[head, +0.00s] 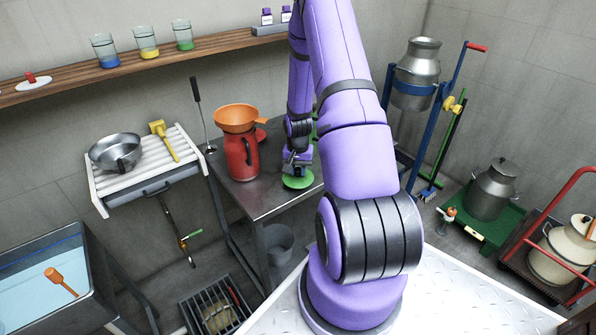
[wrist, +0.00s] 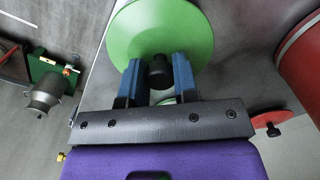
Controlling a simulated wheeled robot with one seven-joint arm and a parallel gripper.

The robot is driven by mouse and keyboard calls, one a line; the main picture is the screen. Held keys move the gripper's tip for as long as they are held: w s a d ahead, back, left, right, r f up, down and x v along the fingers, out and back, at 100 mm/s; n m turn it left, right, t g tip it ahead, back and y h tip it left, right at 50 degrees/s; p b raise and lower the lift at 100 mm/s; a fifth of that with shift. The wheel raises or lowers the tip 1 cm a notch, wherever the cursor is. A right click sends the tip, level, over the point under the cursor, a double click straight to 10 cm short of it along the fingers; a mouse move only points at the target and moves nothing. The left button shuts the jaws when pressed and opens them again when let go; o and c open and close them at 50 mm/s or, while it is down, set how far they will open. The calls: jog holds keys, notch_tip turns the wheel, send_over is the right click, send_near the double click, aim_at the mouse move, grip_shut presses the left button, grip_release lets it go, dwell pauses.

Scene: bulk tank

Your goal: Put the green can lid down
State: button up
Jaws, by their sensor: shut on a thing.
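The green can lid (head: 297,180) is a round disc near the front edge of the grey metal table (head: 262,205). My gripper (head: 297,168) is directly above it. In the wrist view the green lid (wrist: 160,35) fills the top middle, and my gripper's two blue fingers (wrist: 158,78) are shut on its dark round knob (wrist: 160,72). The lid lies about flat, over or on the table. I cannot tell whether its underside touches the tabletop.
A red can (head: 241,155) with an orange funnel (head: 237,117) stands on the table left of the lid. A red lid (wrist: 272,118) lies nearby. Another green thing (head: 315,130) is partly hidden behind my arm. The table's front left is bare.

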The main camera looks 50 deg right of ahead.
jog(key=shift+f, duration=0.2)
jog(key=shift+f, duration=0.2)
jog(key=o, duration=0.9)
jog(key=shift+r, duration=0.15)
